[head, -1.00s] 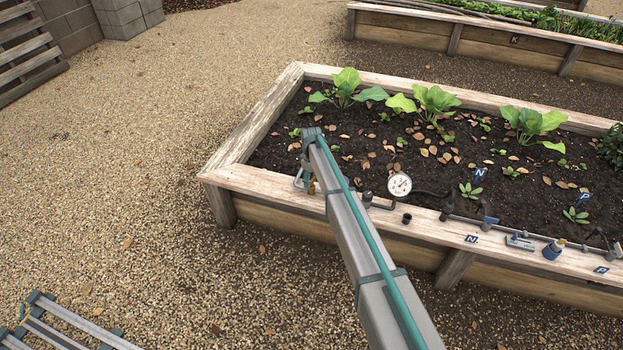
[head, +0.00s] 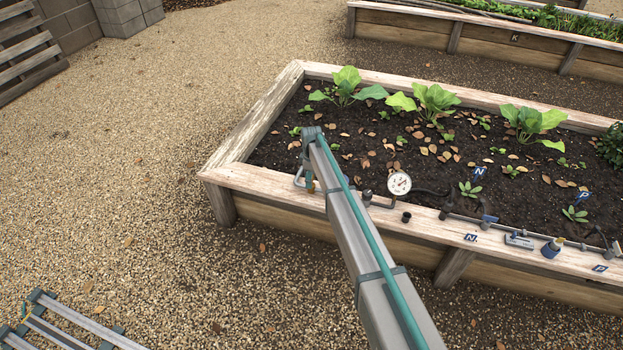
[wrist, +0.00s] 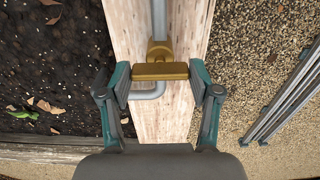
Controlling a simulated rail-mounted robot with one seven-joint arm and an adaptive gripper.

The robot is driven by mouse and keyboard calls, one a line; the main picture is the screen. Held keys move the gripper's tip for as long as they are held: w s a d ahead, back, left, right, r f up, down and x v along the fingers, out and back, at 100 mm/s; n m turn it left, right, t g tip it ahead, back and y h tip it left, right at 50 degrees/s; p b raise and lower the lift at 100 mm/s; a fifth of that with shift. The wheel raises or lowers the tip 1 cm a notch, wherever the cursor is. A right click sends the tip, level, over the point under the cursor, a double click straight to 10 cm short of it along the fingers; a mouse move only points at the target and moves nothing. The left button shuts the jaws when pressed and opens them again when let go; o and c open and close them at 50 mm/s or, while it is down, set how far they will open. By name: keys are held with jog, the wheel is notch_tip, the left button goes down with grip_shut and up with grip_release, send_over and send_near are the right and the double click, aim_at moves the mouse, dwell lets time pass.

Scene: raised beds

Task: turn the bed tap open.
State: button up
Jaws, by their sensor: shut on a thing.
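The bed tap has a flat brass handle (wrist: 160,71) on a brass body (wrist: 159,50), at the end of a grey pipe (wrist: 158,18) along the bed's wooden rim. In the wrist view the handle lies crosswise to the pipe. My gripper (wrist: 160,76) has its two teal-padded fingers at the handle's two ends and is shut on it. A bent grey tube (wrist: 150,94) shows beneath the handle. In the head view my arm hides most of the tap and gripper at the bed's near left rim.
A round gauge (head: 399,183) stands on the rim just right of my arm. Soil with leafy plants (head: 435,100) fills the bed. Gravel (head: 130,170) is open at left; a slatted rack (head: 70,325) lies front left.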

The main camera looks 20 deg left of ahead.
jog(key=o, duration=1.1)
jog(key=shift+o, duration=0.2)
notch_tip(320, 180, up, 12)
